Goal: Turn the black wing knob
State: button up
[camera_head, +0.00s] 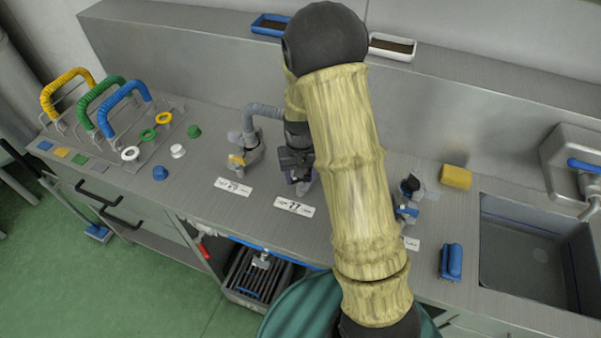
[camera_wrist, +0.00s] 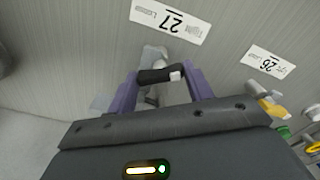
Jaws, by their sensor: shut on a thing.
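In the head view my gripper (camera_head: 301,184) is low over the bench, just behind the 27 label (camera_head: 294,207). There my arm and gripper hide the knob for the most part.
A fitting with a yellow knob (camera_head: 237,160) stands left of my gripper by the label 26 (camera_head: 233,187). Another fitting with a blue handle (camera_head: 406,213) stands right.

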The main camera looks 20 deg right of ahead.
jog(key=m, duration=0.3)
jog(key=m+p, duration=0.1)
jog(key=m, duration=0.2)
jog(key=shift+w+r+p, duration=0.15)
jog(key=shift+w+p, duration=0.05)
jog(key=shift+p, duration=0.1)
jog(key=shift+m, duration=0.3)
jog(key=o, duration=1)
jog(key=shift+s, duration=0.1)
notch_tip(320, 180, up, 17)
jog(key=shift+r+b, duration=0.15)
jog(key=shift+b, duration=0.35)
